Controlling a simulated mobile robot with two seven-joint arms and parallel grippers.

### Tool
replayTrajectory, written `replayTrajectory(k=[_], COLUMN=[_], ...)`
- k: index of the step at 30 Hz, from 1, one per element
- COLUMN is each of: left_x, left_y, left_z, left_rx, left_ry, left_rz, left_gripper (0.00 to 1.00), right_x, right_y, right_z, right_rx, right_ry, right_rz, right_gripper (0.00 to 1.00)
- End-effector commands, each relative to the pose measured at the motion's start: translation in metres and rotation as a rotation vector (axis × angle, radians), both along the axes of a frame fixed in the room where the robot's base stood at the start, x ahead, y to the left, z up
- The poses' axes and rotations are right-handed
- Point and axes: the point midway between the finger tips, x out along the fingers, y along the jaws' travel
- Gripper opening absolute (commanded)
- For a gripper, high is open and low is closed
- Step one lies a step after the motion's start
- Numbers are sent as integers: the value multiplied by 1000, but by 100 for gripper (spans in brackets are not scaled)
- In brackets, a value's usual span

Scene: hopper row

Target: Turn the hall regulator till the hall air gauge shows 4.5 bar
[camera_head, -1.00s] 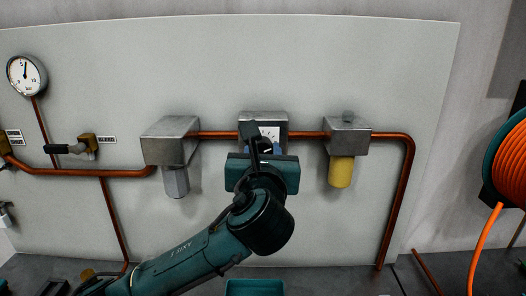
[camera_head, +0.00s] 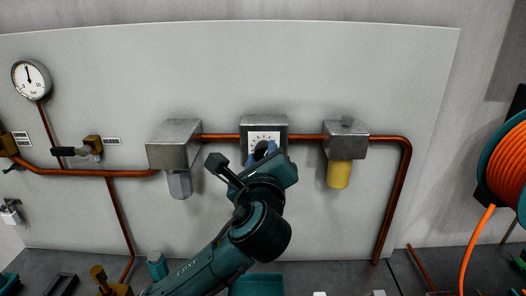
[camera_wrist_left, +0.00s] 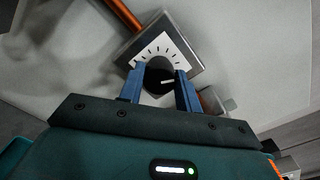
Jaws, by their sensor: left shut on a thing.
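The hall regulator (camera_head: 280,122) is a grey metal block in the middle of the copper pipe, with a white scale plate on its front. Its black knob (camera_wrist_left: 157,80) shows in the left wrist view, with a white pointer mark pointing right in that picture. My left gripper (camera_head: 262,155) is shut on this knob, one blue finger on each side. The round gauge (camera_head: 29,77) at the upper left, marked 0 to 10, has its needle close to upright, leaning slightly left. Its exact reading is too small to tell. My right gripper is not in view.
A grey block with a clear bowl (camera_head: 179,184) hangs left of the regulator, and one with a yellow bowl (camera_head: 340,174) hangs right. A valve with a black handle (camera_head: 66,151) is on the left. An orange hose reel (camera_head: 508,165) stands far right.

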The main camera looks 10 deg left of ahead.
Motion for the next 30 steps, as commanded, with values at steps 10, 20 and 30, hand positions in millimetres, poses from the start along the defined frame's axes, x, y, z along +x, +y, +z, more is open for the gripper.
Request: replayTrajectory(k=[10, 20, 30], left_x=[0, 0, 0], left_y=[0, 1, 1], left_z=[-1, -1, -1], left_rx=[-148, -177, -176], left_ry=[-29, -36, -36], left_rz=[-1, 0, 0], left_gripper=[11, 11, 42], right_x=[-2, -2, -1], right_y=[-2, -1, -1], right_z=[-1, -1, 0], right_rx=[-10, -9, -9], right_ry=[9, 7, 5], right_rz=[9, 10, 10], right_gripper=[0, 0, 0])
